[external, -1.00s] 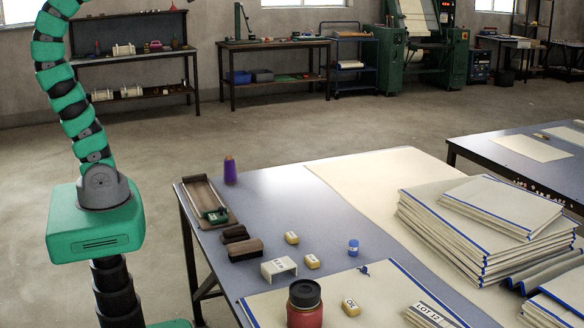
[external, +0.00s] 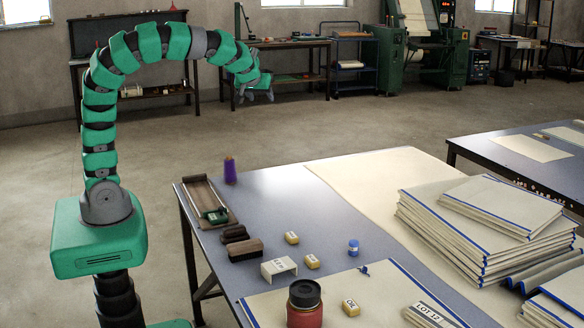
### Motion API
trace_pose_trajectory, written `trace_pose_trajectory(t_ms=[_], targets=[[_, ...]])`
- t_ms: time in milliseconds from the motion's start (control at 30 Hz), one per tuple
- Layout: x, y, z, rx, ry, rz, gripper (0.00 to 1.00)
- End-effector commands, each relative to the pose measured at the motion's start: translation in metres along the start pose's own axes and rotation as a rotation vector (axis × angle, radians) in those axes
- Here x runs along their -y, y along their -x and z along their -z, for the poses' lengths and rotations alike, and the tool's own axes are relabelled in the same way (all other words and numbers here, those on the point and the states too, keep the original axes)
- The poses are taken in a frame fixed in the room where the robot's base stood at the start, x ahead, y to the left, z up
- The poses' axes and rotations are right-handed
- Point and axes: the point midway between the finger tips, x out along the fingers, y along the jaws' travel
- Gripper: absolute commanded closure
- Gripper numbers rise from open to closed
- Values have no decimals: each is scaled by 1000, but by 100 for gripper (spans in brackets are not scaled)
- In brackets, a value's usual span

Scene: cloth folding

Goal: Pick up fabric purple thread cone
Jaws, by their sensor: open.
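The purple thread cone (external: 230,172) stands upright near the far left edge of the grey-blue table (external: 283,200). It has a small tan tip. My gripper (external: 258,97) hangs at the end of my arched green arm, above and a little to the right of the cone in the picture. The gripper is open and apart from the cone, with nothing seen between its fingers. Its fingers look small and partly merge with the bench behind.
Dark brushes (external: 245,250), a white bracket (external: 279,268), yellow blocks (external: 292,238), a blue spool (external: 353,248) and a red jar (external: 304,306) stand nearer. Folded cloth (external: 478,225) is stacked at right.

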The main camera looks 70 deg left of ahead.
Motion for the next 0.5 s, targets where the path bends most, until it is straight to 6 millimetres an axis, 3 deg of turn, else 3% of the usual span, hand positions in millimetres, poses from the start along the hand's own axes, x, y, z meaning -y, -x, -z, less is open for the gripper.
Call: trace_pose_trajectory(t_ms=[33,200,333,500], targets=[[8,-28,-20,1,28,75,46],[41,-99,-73,-55,153,304,46],[70,-141,-108,-144,238,452,46],[97,-175,-137,-268,315,561,46]])
